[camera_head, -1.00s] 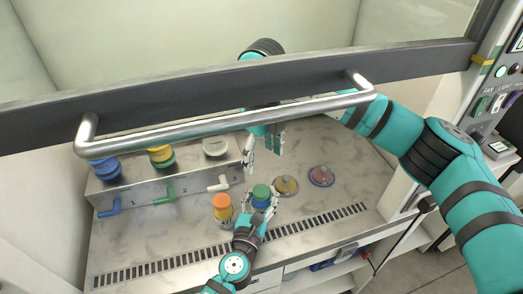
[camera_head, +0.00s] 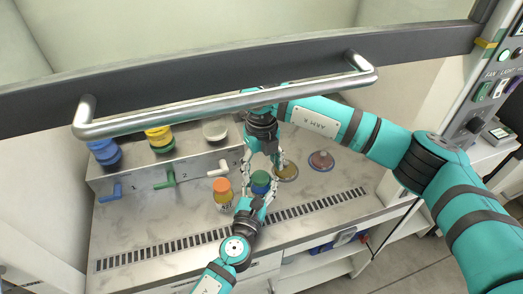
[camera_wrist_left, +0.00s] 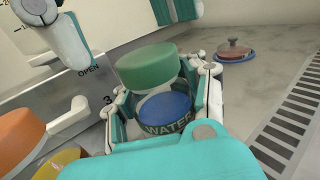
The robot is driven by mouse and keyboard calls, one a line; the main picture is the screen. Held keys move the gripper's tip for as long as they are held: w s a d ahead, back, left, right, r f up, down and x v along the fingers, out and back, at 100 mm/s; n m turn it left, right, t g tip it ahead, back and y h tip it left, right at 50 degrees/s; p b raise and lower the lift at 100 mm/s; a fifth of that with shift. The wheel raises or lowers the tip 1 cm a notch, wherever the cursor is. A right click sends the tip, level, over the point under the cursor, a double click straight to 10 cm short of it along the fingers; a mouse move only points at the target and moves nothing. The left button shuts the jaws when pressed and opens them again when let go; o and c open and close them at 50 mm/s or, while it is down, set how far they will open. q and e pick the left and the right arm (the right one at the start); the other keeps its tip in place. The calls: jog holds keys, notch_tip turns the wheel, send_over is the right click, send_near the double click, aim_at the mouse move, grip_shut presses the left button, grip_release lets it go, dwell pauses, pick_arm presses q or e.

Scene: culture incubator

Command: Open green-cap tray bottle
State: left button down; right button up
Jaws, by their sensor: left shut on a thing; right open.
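The bottle (camera_wrist_left: 168,113) has a blue body marked WATER and a green cap (camera_wrist_left: 148,66) on top. In the head view the green cap (camera_head: 260,178) shows just right of the orange-capped bottle. My left gripper (camera_head: 257,193) is shut around the bottle's body from the front, and its fingers flank it in the wrist view. My right gripper (camera_head: 262,165) points down above the cap with its fingers spread and empty. In the wrist view its fingers hang at the top, apart from the cap. I cannot tell whether the bottle touches the worktop.
An orange-capped bottle (camera_head: 222,190) stands close to the left. Two round lidded dishes lie to the right, an olive one (camera_head: 287,170) and a reddish one (camera_head: 321,160). A metal dispenser box (camera_head: 150,174) with coloured taps stands behind left. The sash handle (camera_head: 230,108) crosses above.

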pick_arm(q)
jog(key=shift+f, duration=0.15)
pick_arm(e)
jog(key=shift+f, duration=1)
jog(key=c, duration=1.4)
jog(key=shift+r, duration=0.25)
jog(key=shift+r, duration=0.9)
